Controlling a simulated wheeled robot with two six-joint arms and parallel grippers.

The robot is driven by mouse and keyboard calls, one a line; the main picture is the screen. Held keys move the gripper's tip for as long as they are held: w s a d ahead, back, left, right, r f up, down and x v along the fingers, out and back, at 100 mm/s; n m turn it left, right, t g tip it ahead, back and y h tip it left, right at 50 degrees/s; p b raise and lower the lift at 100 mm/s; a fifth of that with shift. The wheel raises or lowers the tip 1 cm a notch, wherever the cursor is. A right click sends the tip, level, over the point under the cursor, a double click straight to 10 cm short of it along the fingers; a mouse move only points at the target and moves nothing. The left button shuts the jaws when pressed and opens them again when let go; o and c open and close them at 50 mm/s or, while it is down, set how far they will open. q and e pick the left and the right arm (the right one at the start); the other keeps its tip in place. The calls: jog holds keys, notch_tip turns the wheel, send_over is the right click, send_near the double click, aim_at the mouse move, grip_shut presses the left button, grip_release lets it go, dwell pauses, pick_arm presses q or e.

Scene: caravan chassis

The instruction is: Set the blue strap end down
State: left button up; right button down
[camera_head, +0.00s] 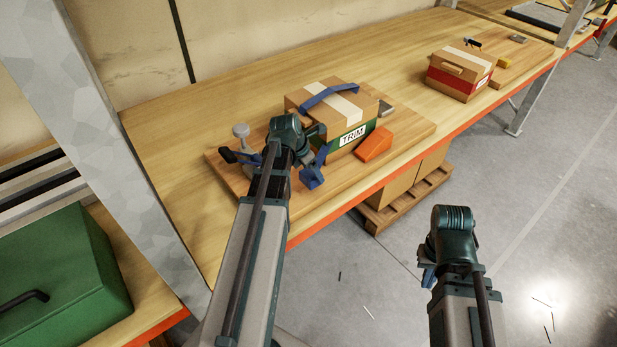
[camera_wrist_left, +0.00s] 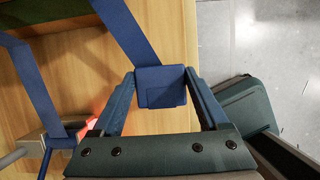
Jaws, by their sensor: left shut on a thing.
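The blue strap end (camera_wrist_left: 160,88) is a flat blue block on a blue strap (camera_wrist_left: 128,28) in the left wrist view. My left gripper (camera_wrist_left: 162,76) is shut on it, one finger on each side. In the head view the blue end (camera_head: 312,178) shows by my left gripper (camera_head: 311,160), in front of the box, close above the board (camera_head: 300,205); whether it touches is unclear. The TRIM box (camera_head: 345,120) carries a blue strap (camera_head: 328,94) across its top. My right gripper (camera_head: 428,272) hangs over the floor, its fingers mostly hidden.
An orange wedge (camera_head: 374,144) lies right of the TRIM box. A grey-knobbed clamp (camera_head: 240,132) stands left of my left gripper. A red-banded box (camera_head: 458,74) stands farther along the bench. A green case (camera_head: 60,275) is at lower left. Bare bench lies between the two boxes.

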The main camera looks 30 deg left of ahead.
aim_at(306, 172)
pick_arm(q)
jog(key=shift+a, duration=0.15)
jog(key=f+b, duration=0.2)
jog(key=a+f+b, duration=0.1)
jog(key=f+b, duration=0.1)
jog(key=shift+r, duration=0.15)
jog(key=o, duration=1.4)
